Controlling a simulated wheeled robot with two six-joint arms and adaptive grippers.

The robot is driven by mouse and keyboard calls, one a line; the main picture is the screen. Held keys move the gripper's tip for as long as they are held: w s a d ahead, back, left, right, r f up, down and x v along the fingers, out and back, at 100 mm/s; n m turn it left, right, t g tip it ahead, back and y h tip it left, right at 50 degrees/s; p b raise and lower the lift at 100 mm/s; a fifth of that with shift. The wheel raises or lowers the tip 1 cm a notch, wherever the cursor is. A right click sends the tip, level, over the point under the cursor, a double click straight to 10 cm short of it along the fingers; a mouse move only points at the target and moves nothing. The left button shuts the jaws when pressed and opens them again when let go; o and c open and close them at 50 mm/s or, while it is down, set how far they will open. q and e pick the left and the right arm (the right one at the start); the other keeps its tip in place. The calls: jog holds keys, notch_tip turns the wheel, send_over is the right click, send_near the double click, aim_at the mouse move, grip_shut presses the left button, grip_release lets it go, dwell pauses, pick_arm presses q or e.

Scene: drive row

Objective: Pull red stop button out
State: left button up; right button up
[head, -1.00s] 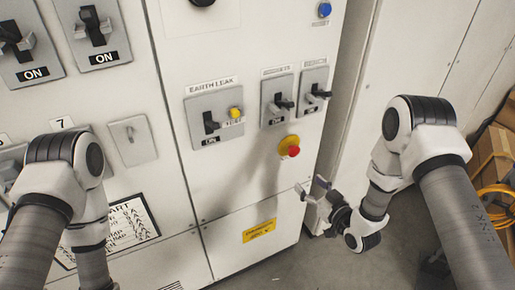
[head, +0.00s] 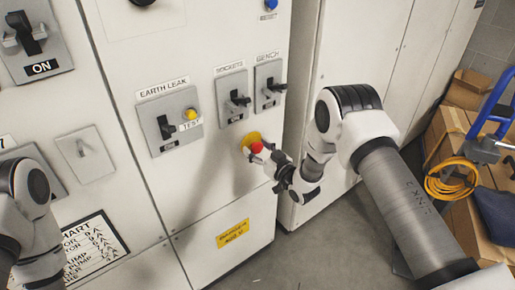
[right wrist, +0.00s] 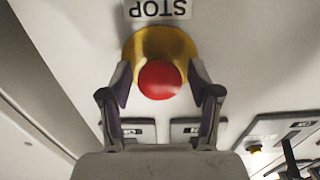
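The red stop button (head: 257,147) sits on a yellow round base (head: 249,139) on the white cabinet front, below the small switches. In the right wrist view the red button (right wrist: 159,80) lies between the two fingers of my right gripper (right wrist: 160,84), with the yellow base (right wrist: 160,43) behind it and a STOP label (right wrist: 158,9) beside it. The fingers are spread on either side of the button with small gaps. In the head view my right gripper (head: 270,157) is right at the button and partly hides it. My left gripper is out of view; only my left arm shows.
The earth leak panel (head: 168,121) with a yellow test button and two black-handled switches are above the stop button. A yellow warning sticker (head: 233,233) is below. Boxes (head: 470,150) and a coiled yellow cable (head: 452,182) stand at the right.

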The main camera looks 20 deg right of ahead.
grip_shut()
jog(key=shift+s+d+f, duration=0.1)
jog(key=shift+s+d, duration=0.05)
jog(key=shift+s, duration=0.45)
jog(key=shift+o, duration=2.1)
grip_release()
jog(key=shift+d, duration=0.1)
jog(key=shift+s, duration=0.1)
jog(key=v, duration=1.2)
